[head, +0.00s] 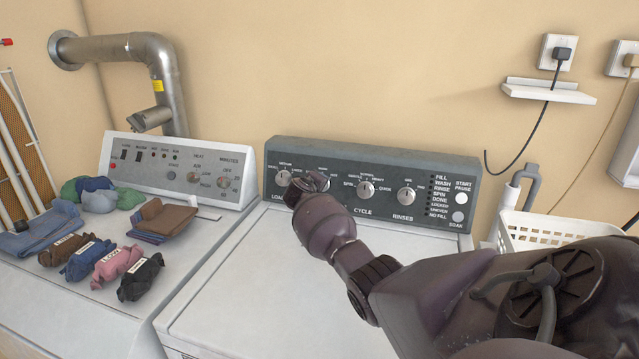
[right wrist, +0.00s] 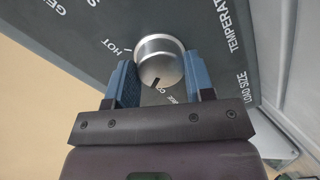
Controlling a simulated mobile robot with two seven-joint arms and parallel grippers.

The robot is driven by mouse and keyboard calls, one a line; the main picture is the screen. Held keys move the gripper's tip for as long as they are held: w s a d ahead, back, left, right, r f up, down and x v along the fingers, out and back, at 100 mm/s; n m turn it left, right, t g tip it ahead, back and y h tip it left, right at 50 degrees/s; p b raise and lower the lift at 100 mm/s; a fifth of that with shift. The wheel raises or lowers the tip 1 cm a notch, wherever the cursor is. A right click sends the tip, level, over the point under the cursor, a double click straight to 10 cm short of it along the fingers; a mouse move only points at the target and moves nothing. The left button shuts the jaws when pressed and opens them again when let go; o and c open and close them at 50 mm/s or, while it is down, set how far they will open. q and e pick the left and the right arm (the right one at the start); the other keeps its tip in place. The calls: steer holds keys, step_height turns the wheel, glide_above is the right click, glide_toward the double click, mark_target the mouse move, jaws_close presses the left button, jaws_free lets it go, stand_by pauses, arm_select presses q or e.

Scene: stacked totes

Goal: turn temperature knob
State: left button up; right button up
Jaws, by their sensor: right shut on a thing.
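The temperature knob (right wrist: 160,60) is a round silver knob on the dark grey washer panel, seen in the right wrist view. The word TEMPERATURE is printed beside it and HOT is at its upper left. A dark pointer mark sits at its lower edge, near partly hidden lettering. The blue fingers of my right gripper (right wrist: 163,80) are on both sides of the knob, shut on it. In the head view my right gripper (head: 308,187) reaches the panel and hides most of this knob. My left gripper is not in view.
The washer panel (head: 430,160) also bears a load size knob (head: 282,178), a cycle knob (head: 365,190) and a rinses knob (head: 406,196). Folded and bundled clothes (head: 80,257) lie on the machine at left. A white basket (head: 545,235) stands at right.

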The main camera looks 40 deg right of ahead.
steer(key=shift+n+p, duration=0.65)
steer(key=shift+n, duration=0.95)
steer(key=shift+f, duration=0.1)
steer(key=o, duration=0.9)
steer(key=shift+a, duration=0.15)
steer(key=p+v, duration=0.1)
steer(key=v, duration=0.9)
steer(key=shift+s+a+p, duration=0.1)
steer(key=shift+a+p, duration=0.2)
steer(key=shift+p, duration=0.1)
